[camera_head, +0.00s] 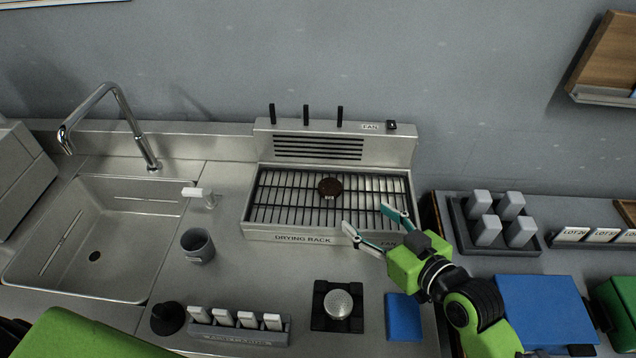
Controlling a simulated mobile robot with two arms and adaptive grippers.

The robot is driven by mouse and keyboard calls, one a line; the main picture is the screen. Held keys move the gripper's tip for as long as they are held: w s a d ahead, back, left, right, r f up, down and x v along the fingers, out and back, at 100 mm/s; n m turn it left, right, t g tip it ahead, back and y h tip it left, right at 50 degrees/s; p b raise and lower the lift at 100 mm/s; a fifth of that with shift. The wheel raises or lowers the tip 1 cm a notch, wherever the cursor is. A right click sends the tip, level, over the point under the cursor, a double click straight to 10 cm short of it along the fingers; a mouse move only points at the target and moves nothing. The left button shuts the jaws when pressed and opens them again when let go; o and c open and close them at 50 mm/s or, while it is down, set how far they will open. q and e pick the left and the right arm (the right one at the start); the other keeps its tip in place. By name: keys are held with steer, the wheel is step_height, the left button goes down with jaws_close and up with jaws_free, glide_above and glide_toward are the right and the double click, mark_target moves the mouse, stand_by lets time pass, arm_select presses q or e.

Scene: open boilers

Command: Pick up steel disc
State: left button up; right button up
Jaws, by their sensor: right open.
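A small round dark brown disc (330,187) lies on the slatted grid of the drying rack (290,238); no other flat disc shows. A silvery dimpled round piece (338,304) sits on a black square base in front of the rack. My right gripper (369,222) is open and empty at the right front part of the rack. Its fingers point up and left, to the right of and nearer than the brown disc, and apart from it in the picture. My left gripper is out of view.
A sink (80,275) with a tall faucet is at the left. A grey cup (197,246), a holder with several white-topped blocks (240,328) and a blue pad (403,317) stand on the counter. A tray with grey blocks (459,222) is at the right.

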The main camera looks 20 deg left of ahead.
mark_target(334, 190)
steer(key=x, duration=0.3)
steer(key=shift+w+r+p, duration=0.15)
steer(key=shift+r+p, duration=0.15)
steer(key=shift+p, duration=0.05)
steer(key=p+x, duration=0.1)
steer(key=x, duration=0.4)
steer(key=shift+a+f, duration=0.1)
steer(key=shift+a, duration=0.1)
steer(key=shift+w+a, duration=0.15)
steer(key=shift+w, duration=0.1)
steer(key=shift+w+a+f+p, duration=0.15)
steer(key=shift+w+a+p, duration=0.2)
steer(key=shift+a+p, duration=0.15)
steer(key=x, duration=0.3)
steer(key=shift+f, duration=0.1)
steer(key=shift+w+a+f+p, duration=0.2)
steer(key=shift+w+a+p, duration=0.05)
steer(key=shift+p, duration=0.05)
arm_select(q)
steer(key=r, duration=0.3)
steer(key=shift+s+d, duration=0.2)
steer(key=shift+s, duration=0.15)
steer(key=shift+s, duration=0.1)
arm_select(e)
steer(key=shift+s, duration=0.1)
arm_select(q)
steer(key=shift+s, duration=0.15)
arm_select(e)
steer(key=c, duration=1.3)
